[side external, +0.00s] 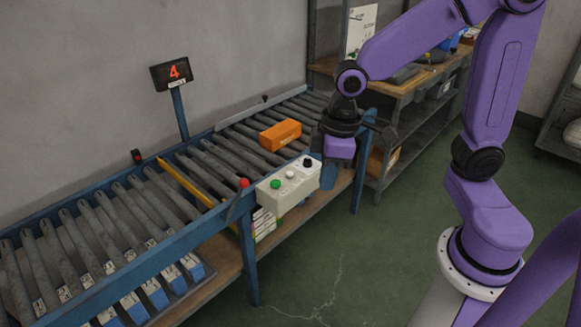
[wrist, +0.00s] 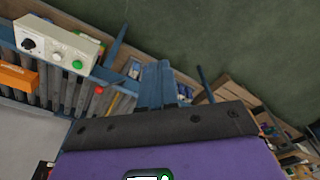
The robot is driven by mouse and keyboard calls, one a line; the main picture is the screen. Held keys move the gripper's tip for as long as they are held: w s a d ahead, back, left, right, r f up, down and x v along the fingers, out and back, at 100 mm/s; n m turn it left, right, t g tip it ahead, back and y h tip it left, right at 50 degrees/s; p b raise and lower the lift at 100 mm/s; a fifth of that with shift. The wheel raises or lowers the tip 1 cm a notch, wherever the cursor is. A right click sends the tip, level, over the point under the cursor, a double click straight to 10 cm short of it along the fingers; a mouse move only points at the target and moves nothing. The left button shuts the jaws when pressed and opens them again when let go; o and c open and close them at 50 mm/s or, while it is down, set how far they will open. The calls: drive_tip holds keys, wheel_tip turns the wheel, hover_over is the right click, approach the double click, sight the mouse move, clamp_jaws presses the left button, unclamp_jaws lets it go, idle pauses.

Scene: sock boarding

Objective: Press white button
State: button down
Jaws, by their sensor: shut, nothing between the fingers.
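The white button (side external: 290,174) sits on a pale control box (side external: 290,194) between a green button (side external: 275,184) and a black knob or button (side external: 307,161). In the wrist view the white button (wrist: 57,57) is also uncovered, at the upper left. My gripper (side external: 321,184) points down just right of the box in the side view, its blue fingers partly hidden. In the wrist view my gripper (wrist: 157,68) is shut and empty, its fingers to the right of the box and apart from the buttons.
A roller conveyor (side external: 206,168) runs behind the box, with an orange block (side external: 280,135) on it. A red-topped lever (side external: 243,184) stands left of the box. A shelf bench (side external: 420,85) stands behind my arm. Green floor lies open in front.

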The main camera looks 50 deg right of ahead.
drive_tip(key=w+d+f+m, duration=0.2)
drive_tip(key=w, duration=0.8)
drive_tip(key=m+t+h, duration=0.1)
drive_tip(key=m+t, duration=0.1)
drive_tip(key=m, duration=0.5)
hover_over(289, 173)
drive_tip(key=s, duration=0.3)
drive_tip(key=s+x, duration=0.2)
drive_tip(key=x, duration=0.8)
drive_tip(key=shift+s+a+f, duration=0.2)
drive_tip(key=shift+s+f, duration=0.1)
drive_tip(key=shift+s, duration=0.05)
drive_tip(key=x, duration=1.2)
drive_tip(key=shift+s+f, duration=0.15)
drive_tip(key=shift+f, duration=0.85)
drive_tip(key=shift+f, duration=0.1)
